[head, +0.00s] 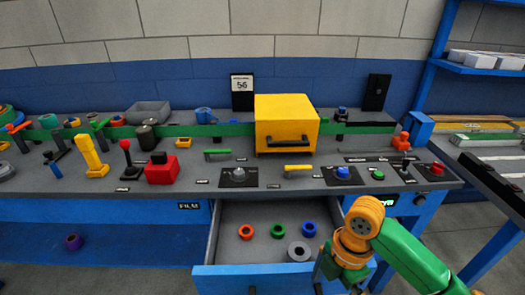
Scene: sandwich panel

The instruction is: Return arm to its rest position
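My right arm comes in from the lower right, with a green link and an orange wrist. My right gripper (326,272) points down at the front right of an open drawer (228,271), close to its front panel. Its fingers are dark, small and partly cut off by the bottom edge, so I cannot tell whether they are open or touching the drawer. My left arm and gripper are not in view.
The open drawer juts out below the bench (110,207). It holds an orange ring (246,232), a green ring (278,231), a blue ring (309,229) and a grey ring (299,251). A yellow box (286,122) and several controls stand on the bench. A purple ring (73,242) lies lower left.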

